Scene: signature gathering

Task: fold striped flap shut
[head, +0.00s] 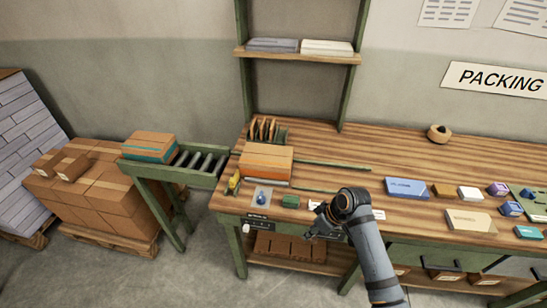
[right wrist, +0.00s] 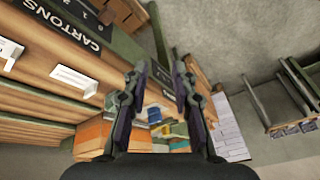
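A cardboard box with an orange stripe (head: 265,163) sits on the left part of the wooden workbench (head: 345,150). No separate raised flap can be made out on it from here. My right gripper (head: 318,232) is at the bench's front edge, below and right of the box and apart from it. In the right wrist view its two fingers (right wrist: 159,68) are spread with nothing between them. My left gripper is not in view.
A teal-striped box (head: 149,146) stands on the roller conveyor (head: 200,162) at left. Stacked cartons (head: 115,205) stand on a pallet. A green block (head: 290,201) lies near the front edge; several small boxes and a tape roll (head: 438,133) lie right. The bench's middle is mostly clear.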

